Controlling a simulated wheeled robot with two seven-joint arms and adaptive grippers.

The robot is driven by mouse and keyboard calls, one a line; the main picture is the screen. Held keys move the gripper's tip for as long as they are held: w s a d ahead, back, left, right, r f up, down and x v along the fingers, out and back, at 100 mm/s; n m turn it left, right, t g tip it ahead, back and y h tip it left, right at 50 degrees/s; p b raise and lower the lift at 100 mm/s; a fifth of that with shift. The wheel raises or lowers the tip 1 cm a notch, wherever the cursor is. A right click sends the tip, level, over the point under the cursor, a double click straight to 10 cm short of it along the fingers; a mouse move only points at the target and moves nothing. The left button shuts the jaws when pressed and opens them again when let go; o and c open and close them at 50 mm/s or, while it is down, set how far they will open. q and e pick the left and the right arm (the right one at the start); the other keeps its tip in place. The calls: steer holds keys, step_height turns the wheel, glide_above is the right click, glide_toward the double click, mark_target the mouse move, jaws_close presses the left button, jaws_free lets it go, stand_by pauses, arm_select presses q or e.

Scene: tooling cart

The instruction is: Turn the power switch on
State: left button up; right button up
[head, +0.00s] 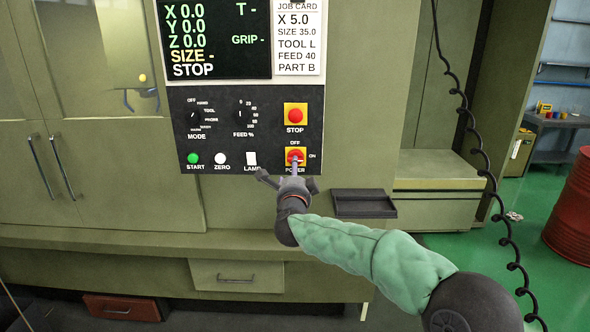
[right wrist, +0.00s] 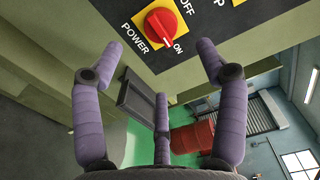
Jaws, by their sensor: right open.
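The power switch (head: 295,155) is a red rotary knob on a yellow plate at the panel's lower right, labelled OFF above and ON to its right. It shows at the top of the right wrist view (right wrist: 160,27); a pale mark on the knob seems to lie on the ON side. My right gripper (head: 289,176) is just below and in front of the knob, one finger overlapping it in the head view. In the right wrist view its three fingers (right wrist: 161,62) are spread and empty, with the knob beyond their tips, apparently not gripped. My left gripper is not in view.
The dark control panel (head: 262,112) also holds a red STOP button (head: 295,116), a green START button (head: 193,159), a ZERO button, a LAMP switch and dials. A small dark tray (head: 364,204) juts out right of the gripper. A coiled cable (head: 477,150) hangs further right.

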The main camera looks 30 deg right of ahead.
steer(key=shift+v, duration=1.25)
steer(key=shift+f, duration=0.1)
steer(key=w+a+f+n+g+y, duration=0.1)
steer(key=w+a+f+n+y, duration=0.15)
steer(key=f, duration=0.65)
steer(key=w+a+f+n+y, duration=0.15)
steer(key=a+f+n, duration=0.25)
steer(key=f, duration=0.6)
steer(key=s+a+f+n+g+y, duration=0.2)
steer(key=s+a+f+n, duration=0.15)
steer(key=f, duration=0.65)
steer(key=s+a+f+n+g+y, duration=0.2)
steer(key=a+f+n, duration=0.15)
steer(key=f, duration=0.55)
steer(key=s+a+f+n+g+y, duration=0.2)
steer(key=s+a+f, duration=0.3)
steer(key=s, duration=0.5)
steer(key=s+a+f+n+g+y, duration=0.1)
steer(key=s+a+f+n+g, duration=0.2)
steer(key=s+f, duration=0.7)
steer(key=s+a+f+n+g+y, duration=0.2)
steer(key=s+a+f, duration=0.4)
steer(key=s, duration=0.5)
step_height(320, 180, down, 3)
steer(key=n+g, duration=0.1)
steer(key=g, duration=0.1)
steer(key=shift+s+a+r+g+y, duration=0.25)
steer(key=shift+s+a+g+y, duration=0.05)
steer(key=shift+s+a+g, duration=0.1)
